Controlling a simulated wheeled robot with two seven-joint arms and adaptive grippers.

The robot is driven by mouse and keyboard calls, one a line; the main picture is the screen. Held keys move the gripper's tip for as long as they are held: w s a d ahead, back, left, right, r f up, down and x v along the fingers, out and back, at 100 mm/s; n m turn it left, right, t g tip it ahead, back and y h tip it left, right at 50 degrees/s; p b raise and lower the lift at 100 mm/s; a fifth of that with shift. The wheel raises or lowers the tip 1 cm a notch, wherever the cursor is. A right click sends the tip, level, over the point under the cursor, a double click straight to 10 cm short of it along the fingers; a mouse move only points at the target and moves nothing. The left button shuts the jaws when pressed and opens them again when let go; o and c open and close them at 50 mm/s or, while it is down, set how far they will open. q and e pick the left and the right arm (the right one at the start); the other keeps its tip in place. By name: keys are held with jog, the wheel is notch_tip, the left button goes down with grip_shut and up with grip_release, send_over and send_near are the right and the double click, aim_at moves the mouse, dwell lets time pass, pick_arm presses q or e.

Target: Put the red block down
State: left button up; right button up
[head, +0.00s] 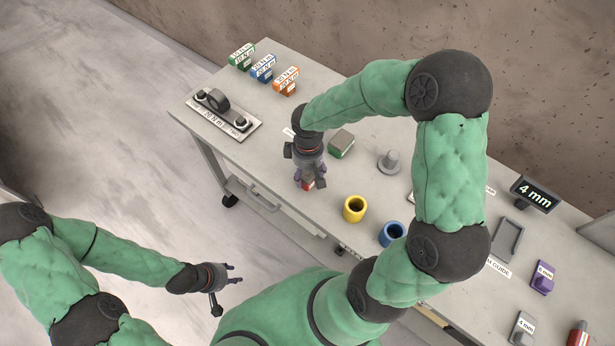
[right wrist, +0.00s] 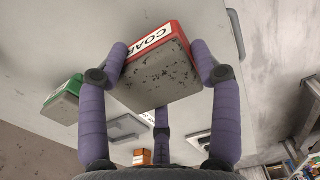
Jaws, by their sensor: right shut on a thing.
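The red block (head: 308,185) has a grey body and a red face with a partly visible label reading "COAR". My right gripper (head: 309,180) points down near the table's front edge and is shut on it. In the right wrist view the red block (right wrist: 165,75) sits between the purple fingers. I cannot tell whether it touches the table. A similar green-and-grey block (head: 341,144) stands just behind and right of the right gripper. My left gripper (head: 236,274) is open and empty, off the table at the lower left.
On the grey table (head: 280,128), a yellow cup (head: 355,208) and a blue cup (head: 392,234) stand right of the right gripper. A fixture plate (head: 222,115) and labelled boxes (head: 263,68) are at the left end.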

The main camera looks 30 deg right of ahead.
aim_at(308, 177)
jog(key=shift+f+b, duration=0.3)
jog(key=shift+f, duration=1.1)
jog(key=shift+f, duration=0.1)
jog(key=shift+f, duration=0.1)
jog(key=o, duration=1.4)
jog(key=shift+r, duration=0.35)
notch_tip(308, 177, up, 12)
jog(key=p, duration=0.3)
jog(key=shift+f, duration=0.15)
